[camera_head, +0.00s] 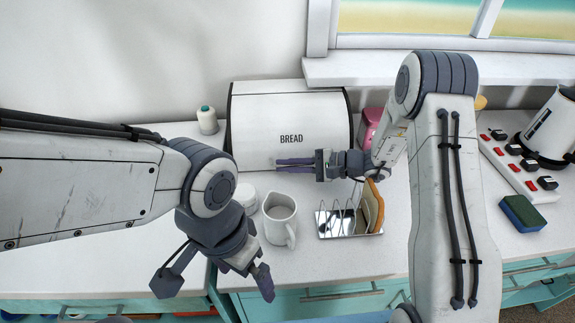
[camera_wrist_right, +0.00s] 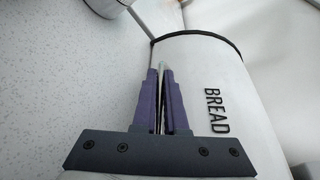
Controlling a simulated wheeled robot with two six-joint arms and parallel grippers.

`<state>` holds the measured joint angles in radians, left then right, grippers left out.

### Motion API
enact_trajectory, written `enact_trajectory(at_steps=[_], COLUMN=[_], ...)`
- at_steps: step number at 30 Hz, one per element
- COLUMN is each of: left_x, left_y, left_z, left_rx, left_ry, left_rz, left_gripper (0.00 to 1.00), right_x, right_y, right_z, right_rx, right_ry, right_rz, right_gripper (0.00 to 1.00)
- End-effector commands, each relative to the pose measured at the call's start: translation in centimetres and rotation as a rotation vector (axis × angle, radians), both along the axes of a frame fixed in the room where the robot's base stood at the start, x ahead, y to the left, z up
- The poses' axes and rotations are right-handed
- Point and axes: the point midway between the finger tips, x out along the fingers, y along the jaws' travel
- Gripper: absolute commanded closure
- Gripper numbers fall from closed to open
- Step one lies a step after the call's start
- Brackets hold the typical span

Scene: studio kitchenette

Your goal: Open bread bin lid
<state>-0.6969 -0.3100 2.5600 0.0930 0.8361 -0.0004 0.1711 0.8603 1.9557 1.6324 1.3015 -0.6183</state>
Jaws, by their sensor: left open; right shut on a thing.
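The white bread bin (camera_head: 290,110), marked BREAD, stands at the back of the counter against the wall. Its front lid (camera_head: 250,138) looks closed. The bin also fills the right side of the right wrist view (camera_wrist_right: 205,70). My right gripper (camera_head: 281,165) reaches across the bin's lower front from the right. In the right wrist view its purple fingers (camera_wrist_right: 160,72) are shut on a thin pale edge at the lid's lower front, which looks like the lid's handle; the fingers partly hide it. My left gripper (camera_head: 214,284) is open and empty, low in front of the counter.
A white jug (camera_head: 280,220) stands in front of the bin, close to my left gripper. A toast rack (camera_head: 337,222) with bread is under my right wrist. A power strip (camera_head: 515,160), kettle (camera_head: 553,130) and sponge (camera_head: 522,213) are at the right.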

Motion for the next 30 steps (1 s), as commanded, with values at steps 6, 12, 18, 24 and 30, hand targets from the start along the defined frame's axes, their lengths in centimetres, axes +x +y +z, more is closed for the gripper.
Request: enact_trajectory(at_steps=[6,12,18,24,30], left_x=[0.0,0.0,0.0,0.0,0.0], left_y=[0.0,0.0,0.0,0.0,0.0], left_z=[0.4,2.0,4.4,6.7,7.7], left_rx=[0.000,0.000,0.000,0.000,0.000], left_ry=[0.000,0.000,0.000,0.000,0.000], left_rz=[0.000,0.000,0.000,0.000,0.000], left_gripper=[0.00,0.00,0.00,0.00,0.00], right_x=[0.1,0.5,1.5,2.9,4.3], right_y=[-0.1,-0.1,-0.1,-0.1,-0.1], right_z=[0.4,2.2,4.9,7.2,8.6], right_rx=[-0.002,-0.002,-0.002,-0.002,-0.002], right_ry=[0.012,0.087,0.223,0.373,0.498], right_rz=[-0.001,-0.002,-0.002,-0.001,0.000], right_gripper=[1.00,1.00,1.00,1.00,1.00])
